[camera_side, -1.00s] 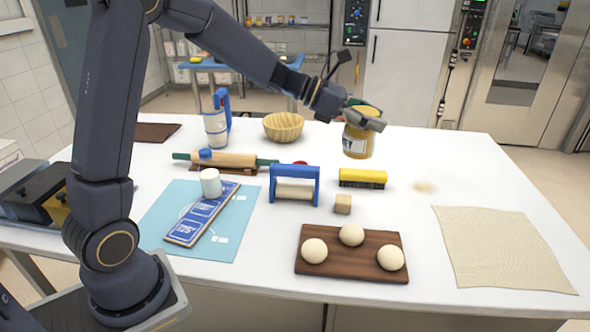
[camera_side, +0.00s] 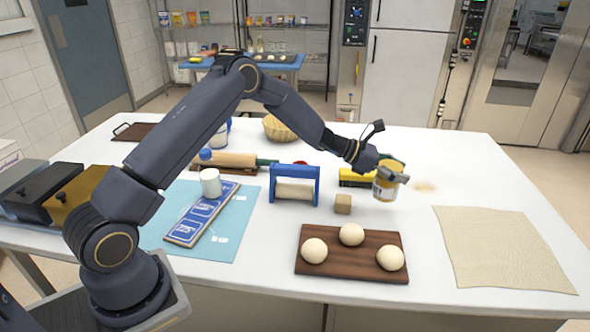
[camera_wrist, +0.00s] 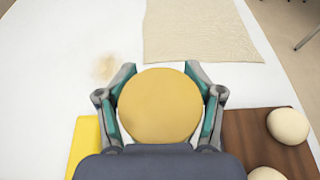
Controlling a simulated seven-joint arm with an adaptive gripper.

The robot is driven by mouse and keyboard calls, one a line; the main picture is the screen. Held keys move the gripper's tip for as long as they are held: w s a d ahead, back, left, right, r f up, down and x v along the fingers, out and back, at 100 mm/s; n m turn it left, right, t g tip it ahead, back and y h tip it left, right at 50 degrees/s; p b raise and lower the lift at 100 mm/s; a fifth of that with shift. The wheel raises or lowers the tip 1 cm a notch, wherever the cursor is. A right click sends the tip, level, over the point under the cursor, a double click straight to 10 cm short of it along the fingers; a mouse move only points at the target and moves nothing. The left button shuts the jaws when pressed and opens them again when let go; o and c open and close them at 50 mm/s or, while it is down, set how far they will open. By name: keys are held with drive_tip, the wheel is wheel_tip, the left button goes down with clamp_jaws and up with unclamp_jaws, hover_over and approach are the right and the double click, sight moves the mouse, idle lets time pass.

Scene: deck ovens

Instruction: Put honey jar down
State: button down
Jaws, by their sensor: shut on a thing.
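The honey jar (camera_side: 385,187), amber with a pale label, is held upright in my gripper (camera_side: 390,175).
A dark board (camera_side: 310,262) with three dough balls is in front. A beige cloth (camera_side: 500,250) lies right.

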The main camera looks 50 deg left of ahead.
drive_tip(key=shift+w+f, duration=0.25)
drive_tip(key=shift+f, duration=0.5)
drive_tip(key=shift+w+f, duration=0.2)
drive_tip(key=shift+f, duration=0.55)
drive_tip(key=shift+w+f, duration=0.25)
drive_tip(key=shift+f, duration=0.5)
drive_tip(key=shift+f, duration=0.15)
drive_tip(key=shift+c, duration=0.8)
unclamp_jaws()
